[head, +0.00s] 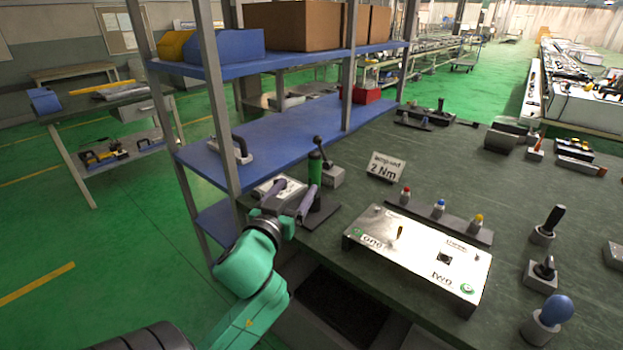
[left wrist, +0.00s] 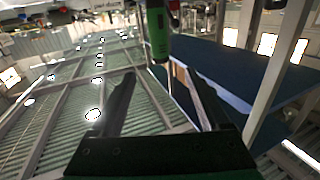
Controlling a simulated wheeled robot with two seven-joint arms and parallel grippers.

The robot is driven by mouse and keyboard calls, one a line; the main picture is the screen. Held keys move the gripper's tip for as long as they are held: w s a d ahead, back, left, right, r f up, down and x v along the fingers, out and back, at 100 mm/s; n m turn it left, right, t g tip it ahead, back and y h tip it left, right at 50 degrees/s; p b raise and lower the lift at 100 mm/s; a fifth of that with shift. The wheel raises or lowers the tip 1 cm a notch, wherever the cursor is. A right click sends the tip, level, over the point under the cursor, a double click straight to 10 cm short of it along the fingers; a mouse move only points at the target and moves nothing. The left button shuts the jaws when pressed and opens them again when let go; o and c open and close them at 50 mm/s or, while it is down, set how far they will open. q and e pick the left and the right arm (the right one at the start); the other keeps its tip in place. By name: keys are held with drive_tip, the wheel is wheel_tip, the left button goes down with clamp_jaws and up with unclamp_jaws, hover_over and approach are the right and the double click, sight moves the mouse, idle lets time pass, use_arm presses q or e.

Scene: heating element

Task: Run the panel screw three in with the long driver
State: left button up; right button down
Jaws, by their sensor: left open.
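A driver with a green handle (head: 315,168) stands upright on the left end of the dark bench; it also shows in the left wrist view (left wrist: 158,32). My left gripper (head: 289,193) is open at the bench's left edge, its fingers pointing at the green handle. In the left wrist view the handle is ahead of and between the open fingers (left wrist: 157,82), and I see no grip on it. The metal panel (head: 385,246) lies on the bench, with labels "one" and "two" and a smaller unreadable label. A brass-coloured screw (head: 400,232) stands near "one". My right gripper is not in view.
A sign reading "2 Nm" (head: 386,167) stands behind the panel. Other handled tools, one with a blue knob (head: 555,310), stand at right. A blue shelf unit (head: 270,140) borders the bench at left.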

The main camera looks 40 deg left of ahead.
sight(313, 163)
use_arm(q)
drive_tip(key=p+x, duration=0.1)
drive_tip(key=x, duration=0.5)
drive_tip(key=p+x, duration=0.2)
drive_tip(key=x, duration=0.5)
drive_tip(key=shift+w+a+r, duration=0.1)
drive_tip(key=shift+w+r, duration=0.15)
drive_tip(key=shift+w, duration=0.05)
drive_tip(key=shift+w+f, duration=0.2)
drive_tip(key=shift+s+r, duration=0.1)
drive_tip(key=shift+r, duration=0.05)
clamp_jaws()
